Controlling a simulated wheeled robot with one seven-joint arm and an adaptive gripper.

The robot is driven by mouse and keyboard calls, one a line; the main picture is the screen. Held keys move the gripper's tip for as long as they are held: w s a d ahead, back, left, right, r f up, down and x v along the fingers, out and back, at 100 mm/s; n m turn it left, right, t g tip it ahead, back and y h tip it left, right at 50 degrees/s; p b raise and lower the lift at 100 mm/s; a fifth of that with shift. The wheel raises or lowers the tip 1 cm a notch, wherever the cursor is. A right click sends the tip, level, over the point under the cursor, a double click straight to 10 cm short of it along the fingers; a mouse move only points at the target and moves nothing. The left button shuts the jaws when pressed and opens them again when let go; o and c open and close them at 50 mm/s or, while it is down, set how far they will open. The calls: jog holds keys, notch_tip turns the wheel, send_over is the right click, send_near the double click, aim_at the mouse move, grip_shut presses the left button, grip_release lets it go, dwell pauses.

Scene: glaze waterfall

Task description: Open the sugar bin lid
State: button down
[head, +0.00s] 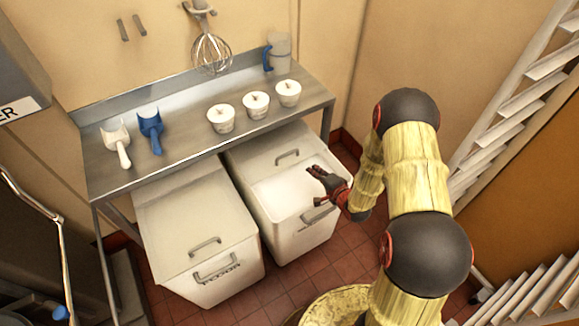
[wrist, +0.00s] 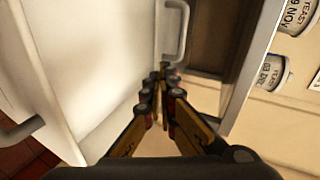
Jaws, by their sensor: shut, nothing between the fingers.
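My gripper (head: 318,182) is over the front right of this opening, apart from the lid handle in the head view. In the wrist view my gripper (wrist: 162,85) is shut and empty, and the lid handle (wrist: 182,35) shows beyond the fingertips.
The other white bin (head: 200,220) stands left with its lid covering its top. The steel table (head: 190,140) overhangs the bins' rear and holds several cups (head: 255,105), a white scoop (head: 118,142) and a blue scoop (head: 151,130). Red tiled floor (head: 325,275) lies in front.

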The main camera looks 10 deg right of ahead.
jog(key=t+y, duration=0.2)
send_near(288, 154)
jog(key=shift+m, duration=0.3)
jog(key=shift+b+x, duration=2.75)
jog(key=shift+x, duration=0.65)
jog(key=x, duration=0.3)
jog(key=r+x, duration=0.1)
jog(key=shift+w+a+f, duration=0.15)
jog(key=shift+w+f, duration=0.05)
jog(key=shift+w, duration=0.2)
